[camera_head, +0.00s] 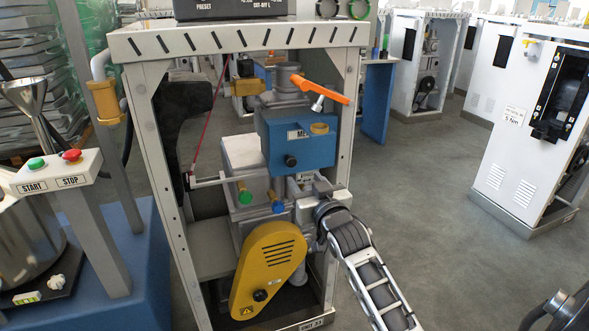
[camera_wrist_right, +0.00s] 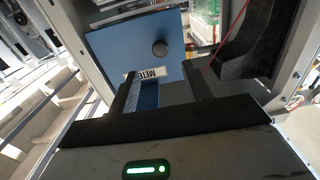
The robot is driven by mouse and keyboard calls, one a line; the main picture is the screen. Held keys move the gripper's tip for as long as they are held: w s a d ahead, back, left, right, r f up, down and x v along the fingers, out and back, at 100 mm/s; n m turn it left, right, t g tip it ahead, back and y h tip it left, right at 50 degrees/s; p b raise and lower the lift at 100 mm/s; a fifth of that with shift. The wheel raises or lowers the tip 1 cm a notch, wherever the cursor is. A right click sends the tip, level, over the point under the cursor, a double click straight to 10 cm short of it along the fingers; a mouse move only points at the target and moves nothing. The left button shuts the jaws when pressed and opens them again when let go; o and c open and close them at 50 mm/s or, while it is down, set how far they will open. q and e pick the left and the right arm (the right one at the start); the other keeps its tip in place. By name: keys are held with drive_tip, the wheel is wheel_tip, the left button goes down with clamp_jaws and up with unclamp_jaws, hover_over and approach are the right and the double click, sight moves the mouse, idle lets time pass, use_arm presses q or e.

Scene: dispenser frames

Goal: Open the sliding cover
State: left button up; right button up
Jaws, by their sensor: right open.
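The blue cover (camera_head: 285,150) sits on the front of the dispenser frame's upper mechanism, with a small black knob and a partly hidden white label. It also shows in the right wrist view (camera_wrist_right: 118,45), with its round knob (camera_wrist_right: 160,48) and label (camera_wrist_right: 141,76). My right gripper (camera_head: 304,183) is just below the blue cover in the head view. In the right wrist view its two dark fingers (camera_wrist_right: 163,75) are apart, with nothing clamped between them; one overlaps the label area. I cannot tell whether they touch the cover. My left gripper does not show.
The grey frame (camera_head: 155,180) has posts on both sides. An orange lever (camera_head: 320,89) is above the cover; a yellow guard (camera_head: 268,268) is below. A START/STOP stand (camera_head: 55,172) is left. Open floor (camera_head: 440,200) lies right.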

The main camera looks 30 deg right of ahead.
sight(292, 163)
drive_tip(key=b+x, duration=0.1)
drive_tip(key=x, duration=0.7)
drive_tip(key=shift+w+a, duration=0.1)
drive_tip(key=shift+w, duration=0.05)
clamp_jaws()
